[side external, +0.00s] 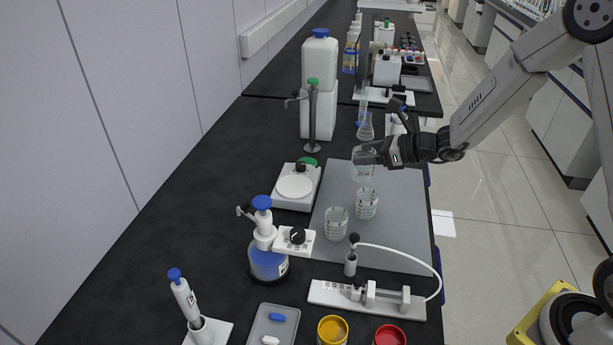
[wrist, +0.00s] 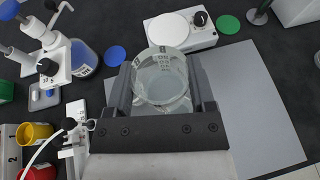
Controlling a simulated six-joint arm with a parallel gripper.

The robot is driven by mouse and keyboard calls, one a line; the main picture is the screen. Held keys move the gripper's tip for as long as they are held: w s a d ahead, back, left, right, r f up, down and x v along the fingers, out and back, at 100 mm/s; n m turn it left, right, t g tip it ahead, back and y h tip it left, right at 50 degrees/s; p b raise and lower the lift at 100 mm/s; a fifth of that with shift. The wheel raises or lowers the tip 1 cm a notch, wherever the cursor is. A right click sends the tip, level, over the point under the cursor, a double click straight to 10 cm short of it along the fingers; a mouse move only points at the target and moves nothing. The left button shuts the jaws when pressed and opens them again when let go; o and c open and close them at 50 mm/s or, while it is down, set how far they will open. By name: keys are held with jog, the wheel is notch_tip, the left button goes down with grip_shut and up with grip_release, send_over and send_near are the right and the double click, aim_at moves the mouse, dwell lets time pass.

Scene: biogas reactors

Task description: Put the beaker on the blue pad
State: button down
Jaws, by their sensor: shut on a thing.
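My gripper (side external: 372,153) is shut on a clear glass beaker (side external: 363,168) and holds it above the grey mat (side external: 400,225). In the wrist view the beaker (wrist: 163,80) sits between the two dark fingers of my gripper (wrist: 163,85). The blue pad (wrist: 115,55) is a flat round disc on the black bench, left of the held beaker in the wrist view. Nothing stands on it. I cannot make it out in the side view. Two more clear beakers, one nearer (side external: 336,224) and one farther (side external: 367,204), stand on the mat.
A white balance-like device (side external: 294,187) stands beside the mat, with a green disc (wrist: 229,24) near it. A blue-liquid bottle with dispenser (side external: 268,262) stands left of the mat.

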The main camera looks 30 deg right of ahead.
jog(key=w+a+f+n+g+y, duration=0.1)
jog(key=a+n+g, duration=0.4)
jog(key=a, duration=0.5)
jog(key=w+a+f+n+g+y, duration=0.2)
jog(key=a+n+g+y, duration=0.3)
jog(key=a, duration=0.4)
jog(key=shift+w+a+n+g, duration=0.4)
jog(key=shift+w+n+g, duration=0.2)
jog(key=shift+w, duration=0.3)
jog(key=shift+f, duration=0.1)
notch_tip(320, 180, down, 6)
jog(key=shift+f, duration=0.2)
jog(key=shift+f, duration=1.75)
jog(key=shift+f, duration=0.15)
